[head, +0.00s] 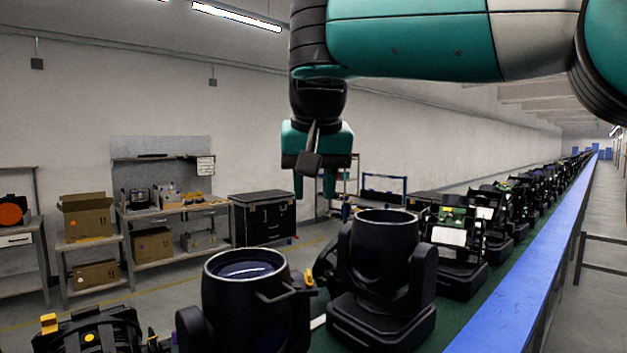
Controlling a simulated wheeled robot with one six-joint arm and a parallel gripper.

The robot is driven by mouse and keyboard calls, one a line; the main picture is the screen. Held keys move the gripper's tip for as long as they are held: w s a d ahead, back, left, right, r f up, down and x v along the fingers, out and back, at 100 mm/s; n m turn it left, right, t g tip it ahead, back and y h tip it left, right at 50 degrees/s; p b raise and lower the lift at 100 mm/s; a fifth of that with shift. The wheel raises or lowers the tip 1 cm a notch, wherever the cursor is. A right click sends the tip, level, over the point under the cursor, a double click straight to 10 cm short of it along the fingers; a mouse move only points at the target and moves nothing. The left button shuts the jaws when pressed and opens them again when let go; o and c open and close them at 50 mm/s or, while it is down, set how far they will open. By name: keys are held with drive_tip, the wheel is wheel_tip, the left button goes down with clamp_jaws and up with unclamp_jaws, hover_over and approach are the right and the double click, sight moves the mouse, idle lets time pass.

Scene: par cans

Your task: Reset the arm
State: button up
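My arm comes in from the upper right in teal, grey and black. My gripper (314,186) hangs from it near the top middle, pointing down. Its two teal fingers are apart, with a gap between them and nothing held. It is above and behind the row of black stage lights in the picture, clear of them. The nearest light (240,300) stands at the bottom middle with its round lens facing up. A second light (385,270) stands to its right on a dark base.
A green line surface with a blue edge (535,270) runs away to the right, bearing several lights. A workbench (170,212) with boxes and a black tool cabinet (262,218) stand along the left wall. Floor between them and the line is open.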

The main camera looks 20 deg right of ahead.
idle(0.3)
drive_tip(key=s+d+f+n+g+y+b, duration=0.15)
drive_tip(key=s+f+n, duration=0.45)
drive_tip(key=f, duration=0.7)
drive_tip(key=s+a+f+n+g+y+b, duration=0.1)
drive_tip(key=s+a+f+y, duration=0.1)
drive_tip(key=s+f, duration=0.3)
drive_tip(key=s+a+f+n+g+y+b, duration=0.1)
drive_tip(key=s+f, duration=0.5)
drive_tip(key=s, duration=0.7)
drive_tip(key=shift+s+a+f+n+g+y, duration=0.15)
drive_tip(key=shift+a+n+g+y, duration=0.3)
drive_tip(key=shift+n, duration=0.35)
